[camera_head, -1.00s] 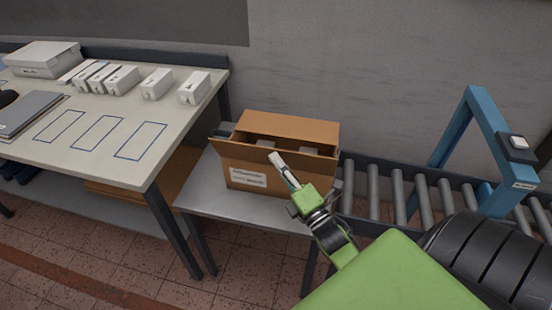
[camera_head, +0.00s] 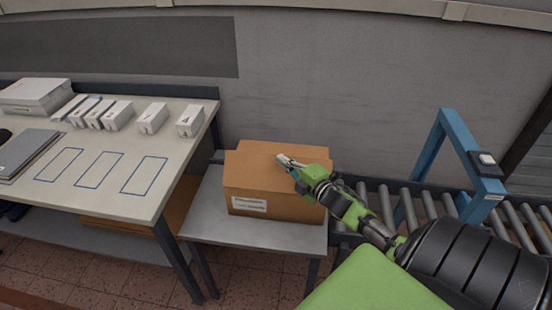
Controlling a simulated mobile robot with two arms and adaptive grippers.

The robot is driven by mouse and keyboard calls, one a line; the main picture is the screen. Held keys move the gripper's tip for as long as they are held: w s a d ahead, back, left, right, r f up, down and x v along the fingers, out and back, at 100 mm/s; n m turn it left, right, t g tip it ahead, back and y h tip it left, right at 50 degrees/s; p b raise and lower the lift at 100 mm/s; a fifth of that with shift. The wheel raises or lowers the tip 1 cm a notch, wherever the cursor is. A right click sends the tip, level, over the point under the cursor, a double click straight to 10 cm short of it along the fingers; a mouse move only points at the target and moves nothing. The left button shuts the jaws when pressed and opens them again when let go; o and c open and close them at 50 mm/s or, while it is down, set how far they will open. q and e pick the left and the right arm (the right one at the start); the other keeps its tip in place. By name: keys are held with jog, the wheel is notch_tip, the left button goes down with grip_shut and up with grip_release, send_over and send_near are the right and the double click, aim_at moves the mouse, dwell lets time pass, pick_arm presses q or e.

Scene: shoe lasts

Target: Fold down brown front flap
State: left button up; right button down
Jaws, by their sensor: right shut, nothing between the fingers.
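The brown cardboard box (camera_head: 272,203) stands on a small grey table in the middle of the picture. Its top (camera_head: 255,160) looks closed, with the front flap lying down flat over it. A white label (camera_head: 250,205) is on its front face. My right gripper (camera_head: 283,160) is shut and empty, with its fingertips at the top of the box, over the flap; whether they touch it I cannot tell. The gripper hides part of the top's right side. My left gripper is not in view.
The small grey table (camera_head: 203,222) has bare room left of the box. A roller conveyor (camera_head: 425,205) with a blue frame (camera_head: 425,160) is on the right. A worktable (camera_head: 115,190) with several white boxes and blue outlines is on the left.

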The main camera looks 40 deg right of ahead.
jog(key=shift+w+d+f, duration=0.4)
jog(key=shift+w+d, duration=0.2)
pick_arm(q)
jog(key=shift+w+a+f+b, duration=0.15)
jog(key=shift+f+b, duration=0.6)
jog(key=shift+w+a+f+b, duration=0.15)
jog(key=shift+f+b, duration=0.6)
pick_arm(e)
jog(key=w+d+f+m+g+y, duration=0.1)
jog(key=w+d+f+m+g, duration=0.1)
jog(key=f, duration=0.5)
jog(key=shift+w+d+f+m+g, duration=0.3)
jog(key=shift+w+d+g, duration=0.2)
jog(key=shift+w+d, duration=0.75)
jog(key=shift+s+d, duration=0.2)
